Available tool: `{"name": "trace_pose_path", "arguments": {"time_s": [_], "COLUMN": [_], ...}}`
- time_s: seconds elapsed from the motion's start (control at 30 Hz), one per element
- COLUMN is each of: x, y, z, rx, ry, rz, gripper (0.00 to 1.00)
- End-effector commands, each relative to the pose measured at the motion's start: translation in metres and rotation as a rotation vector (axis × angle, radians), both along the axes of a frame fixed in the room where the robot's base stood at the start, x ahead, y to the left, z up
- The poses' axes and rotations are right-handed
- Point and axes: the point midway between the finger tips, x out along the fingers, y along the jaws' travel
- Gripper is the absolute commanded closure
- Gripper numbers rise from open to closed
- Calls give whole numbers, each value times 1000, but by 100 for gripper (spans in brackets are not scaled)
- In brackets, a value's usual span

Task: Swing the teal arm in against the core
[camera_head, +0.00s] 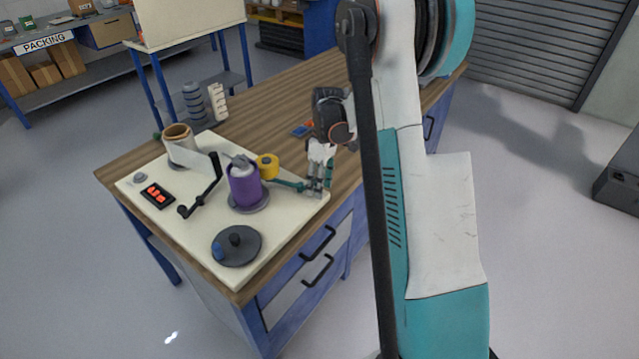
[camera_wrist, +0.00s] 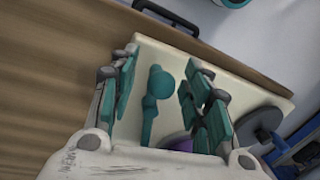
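The teal arm (camera_head: 291,184) reaches from beside the purple core toward the right edge of the cream board. In the wrist view the teal arm (camera_wrist: 149,115), with its rounded end, lies between my fingers. The purple core (camera_head: 245,188) stands upright on a grey disc, and a sliver of it shows in the wrist view (camera_wrist: 178,142). My gripper (camera_head: 319,190) is low over the board's right edge, at the arm's outer end. In the wrist view my gripper (camera_wrist: 160,68) is open, with a finger on each side of the arm and visible gaps.
The cream board (camera_head: 200,247) lies on a wooden-topped bench (camera_head: 283,115). It carries a brown roll (camera_head: 180,142), a black arm (camera_head: 203,196), a red display (camera_head: 158,194) and a dark disc (camera_head: 237,247) with a blue knob. A yellow roller (camera_head: 267,165) stands beside the core.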

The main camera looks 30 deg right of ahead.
Motion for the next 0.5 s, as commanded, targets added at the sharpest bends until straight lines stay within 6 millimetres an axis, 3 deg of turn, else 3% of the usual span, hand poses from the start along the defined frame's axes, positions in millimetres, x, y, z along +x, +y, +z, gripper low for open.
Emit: {"name": "trace_pose_path", "arguments": {"time_s": [0.27, 0.5], "x": [1, 6], "y": [-2, -10], "z": [14, 60], "rx": [1, 0], "ry": [1, 0], "rz": [0, -1], "gripper": [56, 56]}}
